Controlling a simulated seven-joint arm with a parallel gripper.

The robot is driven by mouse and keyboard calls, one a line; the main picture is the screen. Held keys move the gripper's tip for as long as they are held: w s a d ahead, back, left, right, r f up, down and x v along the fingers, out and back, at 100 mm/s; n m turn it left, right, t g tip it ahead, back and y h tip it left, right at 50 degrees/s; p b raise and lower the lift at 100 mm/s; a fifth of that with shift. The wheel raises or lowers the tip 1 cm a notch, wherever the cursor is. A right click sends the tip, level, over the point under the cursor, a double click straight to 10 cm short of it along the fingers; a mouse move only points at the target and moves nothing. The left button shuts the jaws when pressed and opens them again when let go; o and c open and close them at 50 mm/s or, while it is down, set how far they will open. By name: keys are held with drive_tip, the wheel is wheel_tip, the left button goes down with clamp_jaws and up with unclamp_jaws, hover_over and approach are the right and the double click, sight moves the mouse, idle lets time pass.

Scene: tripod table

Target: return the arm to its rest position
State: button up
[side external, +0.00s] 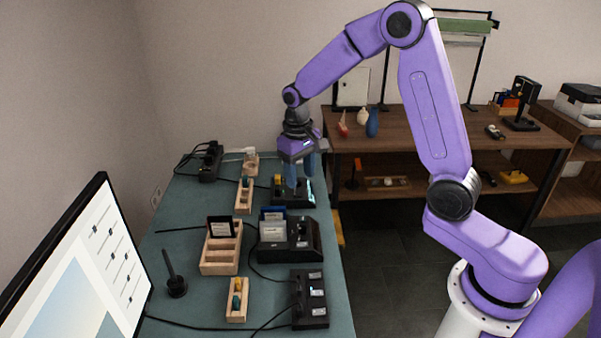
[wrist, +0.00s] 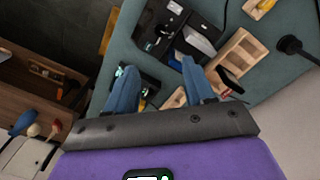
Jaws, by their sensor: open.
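My gripper (side external: 299,178) hangs from the purple arm over the far end of the teal table (side external: 190,205), pointing down. It is open, and its blue fingers show apart and empty in the wrist view (wrist: 158,72). In the side view the fingers are just above or in front of a black device (side external: 308,199) with a lit edge; I cannot tell whether they touch it. The arm reaches up and over from its white base at the lower right.
A black card box (side external: 302,240), a wooden tray (side external: 212,264), small wooden holders (side external: 236,312) and a black device (side external: 312,312) stand on the table, with loose cables. A monitor (side external: 85,270) is at left. A wooden shelf (side external: 440,135) with small objects stands behind.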

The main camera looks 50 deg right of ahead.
drive_tip(key=s+a+r+n, duration=0.4)
drive_tip(key=s+a+n, duration=0.3)
drive_tip(key=s, duration=0.6)
drive_tip(key=s+r+n+y, duration=0.1)
drive_tip(key=s+n, duration=0.5)
drive_tip(key=s, duration=1.2)
drive_tip(key=shift+s+d+r, duration=0.15)
drive_tip(key=shift+d, duration=0.25)
